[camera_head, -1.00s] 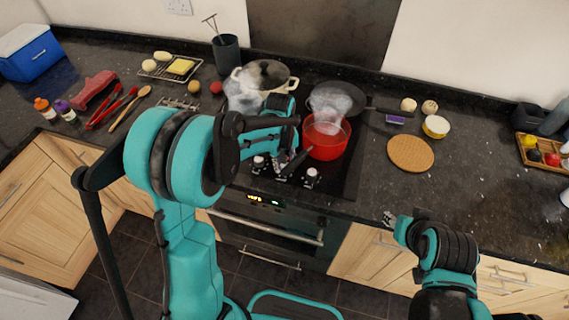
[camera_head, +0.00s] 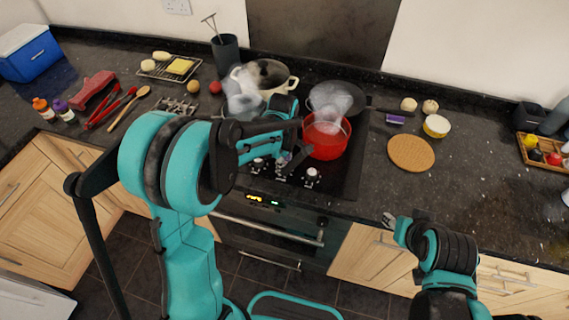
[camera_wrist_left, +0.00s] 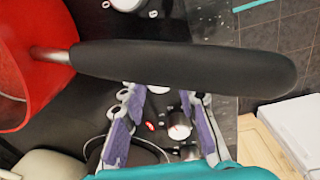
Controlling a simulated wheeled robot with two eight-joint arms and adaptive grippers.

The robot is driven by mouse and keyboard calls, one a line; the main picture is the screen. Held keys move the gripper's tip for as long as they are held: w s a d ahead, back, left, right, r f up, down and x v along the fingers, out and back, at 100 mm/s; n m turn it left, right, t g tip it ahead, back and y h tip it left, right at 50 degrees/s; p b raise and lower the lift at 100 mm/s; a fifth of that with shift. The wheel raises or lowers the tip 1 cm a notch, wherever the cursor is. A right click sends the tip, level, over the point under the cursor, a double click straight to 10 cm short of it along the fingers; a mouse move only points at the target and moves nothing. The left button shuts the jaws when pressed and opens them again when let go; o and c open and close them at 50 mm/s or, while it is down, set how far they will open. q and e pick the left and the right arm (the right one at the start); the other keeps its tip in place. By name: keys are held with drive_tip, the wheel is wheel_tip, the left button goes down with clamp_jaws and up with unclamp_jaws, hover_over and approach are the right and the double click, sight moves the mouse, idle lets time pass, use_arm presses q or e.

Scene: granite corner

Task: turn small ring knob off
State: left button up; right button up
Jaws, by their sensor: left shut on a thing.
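A row of white-topped stove knobs lines the cooktop's front edge, including a left knob (camera_head: 258,165) and a right knob (camera_head: 312,174). My left gripper (camera_head: 282,165) is at the middle of the row. In the left wrist view its purple-padded fingers (camera_wrist_left: 162,92) are shut on a knob (camera_wrist_left: 158,89), partly hidden under the black pot handle (camera_wrist_left: 185,68). Another knob (camera_wrist_left: 180,126) shows nearer the palm. I cannot tell which ring each knob serves. My right gripper (camera_head: 390,219) hangs in front of the counter at the right; its finger gap is too small to tell.
A steaming red pot (camera_head: 326,140) stands just behind the knobs, its handle (camera_head: 299,158) reaching over them beside my left gripper. A cream pot (camera_head: 279,80) and a black pan (camera_head: 350,92) stand behind. The counter around the cork mat (camera_head: 411,153) is mostly free.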

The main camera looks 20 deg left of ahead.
use_arm(q)
drive_tip(key=shift+n, duration=1.6)
drive_tip(key=o, duration=0.9)
drive_tip(key=r, duration=1.2)
drive_tip(key=shift+s, duration=0.3)
